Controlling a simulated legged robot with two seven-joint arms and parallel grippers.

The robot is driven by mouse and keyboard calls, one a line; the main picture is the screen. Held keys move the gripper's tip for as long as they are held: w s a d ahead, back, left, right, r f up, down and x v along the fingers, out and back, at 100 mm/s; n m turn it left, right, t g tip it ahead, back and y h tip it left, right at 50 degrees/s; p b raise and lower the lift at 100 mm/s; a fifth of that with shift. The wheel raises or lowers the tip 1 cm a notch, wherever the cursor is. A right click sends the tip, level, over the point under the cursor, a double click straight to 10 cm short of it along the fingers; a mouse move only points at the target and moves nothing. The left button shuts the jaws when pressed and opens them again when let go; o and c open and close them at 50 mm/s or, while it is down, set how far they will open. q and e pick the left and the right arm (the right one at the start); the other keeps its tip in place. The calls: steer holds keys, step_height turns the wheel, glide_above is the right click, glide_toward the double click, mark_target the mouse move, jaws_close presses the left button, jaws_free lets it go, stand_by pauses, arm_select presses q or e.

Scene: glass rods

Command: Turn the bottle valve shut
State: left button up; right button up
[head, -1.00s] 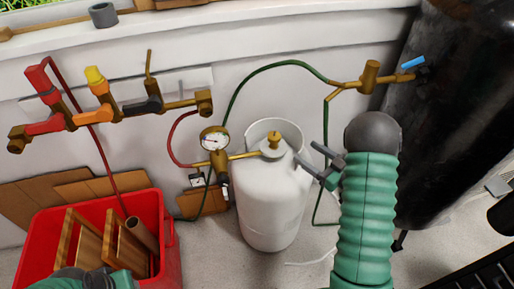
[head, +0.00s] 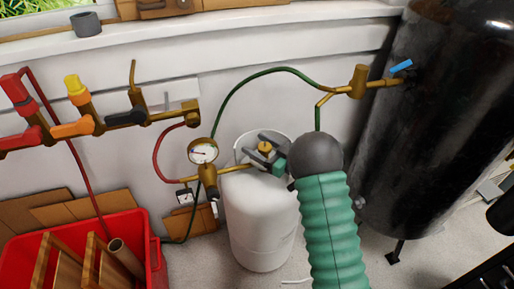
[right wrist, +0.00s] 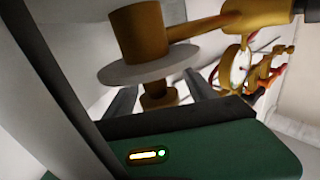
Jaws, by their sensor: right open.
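The white gas bottle (head: 262,225) stands on the floor in the middle of the head view, with its brass valve (head: 264,146) on top. My right gripper (head: 261,152) is at the bottle's top, its two grey fingers open on either side of the valve. In the right wrist view, the brass valve parts and a pale disc (right wrist: 150,71) lie just ahead of the open fingers (right wrist: 160,92), with a short brass stem (right wrist: 158,96) showing between them. I cannot tell whether either finger touches it. My left gripper is out of view.
A pressure gauge (head: 203,151) on a brass fitting joins the bottle from the left. A green hose (head: 255,80) arches behind it. A large black tank (head: 425,130) stands at the right. A red crate (head: 153,265) with wooden pieces is at the lower left.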

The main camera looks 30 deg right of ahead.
steer(key=shift+w, duration=0.15)
steer(key=shift+d, duration=0.1)
steer(key=shift+c, duration=0.9)
steer(key=c, duration=1.2)
